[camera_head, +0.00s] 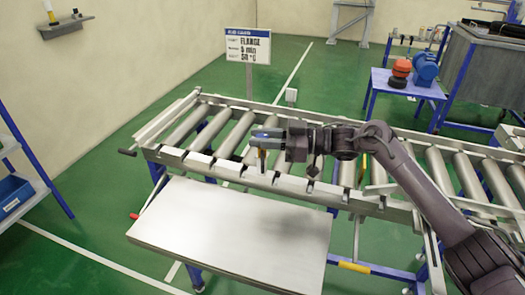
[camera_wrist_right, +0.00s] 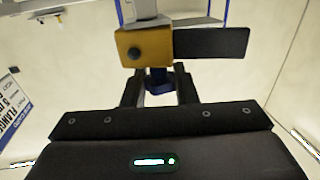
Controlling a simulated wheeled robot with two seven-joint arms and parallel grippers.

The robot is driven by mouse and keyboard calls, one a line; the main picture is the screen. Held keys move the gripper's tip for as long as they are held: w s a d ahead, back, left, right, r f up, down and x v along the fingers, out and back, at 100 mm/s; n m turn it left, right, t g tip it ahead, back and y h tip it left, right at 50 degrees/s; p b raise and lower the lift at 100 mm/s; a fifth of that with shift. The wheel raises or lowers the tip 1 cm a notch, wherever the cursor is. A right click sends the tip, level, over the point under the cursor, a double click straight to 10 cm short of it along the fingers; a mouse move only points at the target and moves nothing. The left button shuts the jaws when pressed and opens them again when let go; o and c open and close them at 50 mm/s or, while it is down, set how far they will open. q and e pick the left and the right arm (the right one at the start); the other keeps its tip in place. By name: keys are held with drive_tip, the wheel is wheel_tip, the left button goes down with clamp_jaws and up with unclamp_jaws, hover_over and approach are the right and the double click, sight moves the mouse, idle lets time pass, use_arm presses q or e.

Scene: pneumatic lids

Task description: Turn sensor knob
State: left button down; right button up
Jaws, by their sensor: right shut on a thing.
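My right gripper (camera_head: 266,134) is over the front rail of the roller conveyor, with its arm reaching in from the right. In the right wrist view the gripper (camera_wrist_right: 160,88) is shut on a small dark blue knob (camera_wrist_right: 158,78). Against the knob is a yellow sensor block (camera_wrist_right: 134,50) with a round black spot on its face and a dark flat piece at its side. My left gripper is not in view.
The roller conveyor (camera_head: 180,155) runs across the middle. A bare metal table (camera_head: 230,225) stands in front of it. A sign (camera_head: 248,46) stands behind. A blue motor (camera_head: 425,67) sits on a side table at the back right. A blue bin (camera_head: 12,194) is at left.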

idle(0.3)
drive_tip(key=o, duration=1)
drive_tip(key=d+b, duration=0.2)
drive_tip(key=d, duration=0.5)
drive_tip(key=shift+s+d, duration=0.4)
